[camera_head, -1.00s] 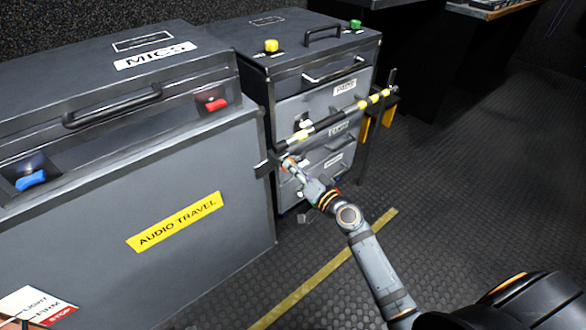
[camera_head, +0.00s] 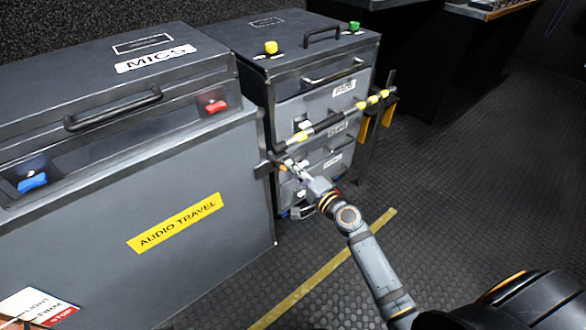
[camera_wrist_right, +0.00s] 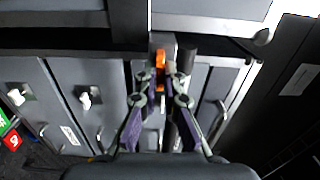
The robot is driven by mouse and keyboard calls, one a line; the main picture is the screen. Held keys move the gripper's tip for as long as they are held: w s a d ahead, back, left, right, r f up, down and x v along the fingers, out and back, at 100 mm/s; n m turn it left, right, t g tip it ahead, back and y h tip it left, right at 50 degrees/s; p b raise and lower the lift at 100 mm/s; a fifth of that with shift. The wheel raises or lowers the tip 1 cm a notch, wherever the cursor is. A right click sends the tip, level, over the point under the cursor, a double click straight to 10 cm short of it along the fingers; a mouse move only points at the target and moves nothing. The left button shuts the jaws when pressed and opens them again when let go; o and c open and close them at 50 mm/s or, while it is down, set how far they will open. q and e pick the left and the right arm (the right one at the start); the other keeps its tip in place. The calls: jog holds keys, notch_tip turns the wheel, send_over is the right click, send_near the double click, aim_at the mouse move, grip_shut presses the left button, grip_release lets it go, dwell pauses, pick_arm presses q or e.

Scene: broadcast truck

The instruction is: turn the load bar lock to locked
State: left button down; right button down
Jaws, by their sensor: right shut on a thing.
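The load bar (camera_head: 325,123), dark with yellow bands, runs across the front of the drawer cabinet. Its near end is at a bracket by the grey case's corner. The lock there shows as a small orange piece (camera_head: 284,167), seen also in the right wrist view (camera_wrist_right: 160,58) between the fingertips. My right gripper (camera_head: 291,165) is at this near end, just below the bar, shut on the orange lock; its fingers show in the right wrist view (camera_wrist_right: 160,78). The fingers hide part of the lock, and its exact angle is hard to tell. My left gripper is not in view.
The drawer cabinet (camera_head: 285,65) stands behind the bar, with yellow and green knobs on top. The dark floor (camera_head: 470,190) at right is open.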

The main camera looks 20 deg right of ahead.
jog(key=shift+w+r+m, duration=0.1)
jog(key=shift+r+m, duration=0.2)
dwell(0.4)
jog(key=c, duration=1.5)
grip_release()
jog(key=shift+f, duration=0.15)
jog(key=v, duration=0.7)
jog(key=shift+s, duration=0.2)
